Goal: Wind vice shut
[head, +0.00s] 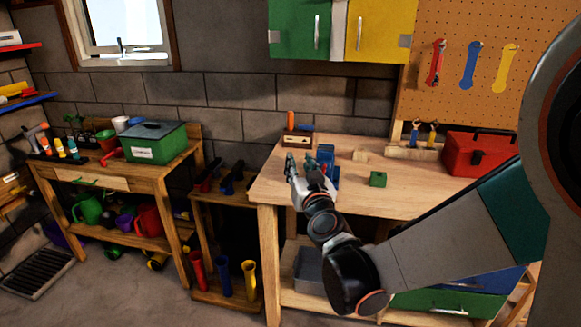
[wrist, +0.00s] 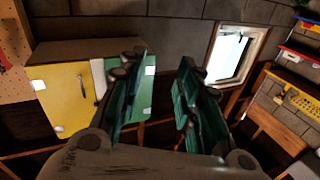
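A blue vice (head: 328,163) sits on the wooden workbench (head: 268,186) near its left end, partly hidden by my gripper. Its handle and the gap of its jaws are too small or hidden to make out. My gripper (head: 299,163) points up and away, just left of the vice in the head view. In the wrist view my gripper (wrist: 163,75) has its two fingers apart with nothing between them. The vice does not show in the wrist view. I cannot tell whether the gripper touches it.
On the workbench are a small green block (head: 378,179), a red toolbox (head: 479,154) and a wooden box (head: 298,137) at the back. Green and yellow cabinets (head: 365,30) hang above. A lower stand (head: 215,200) is left of the bench. The bench front is mostly clear.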

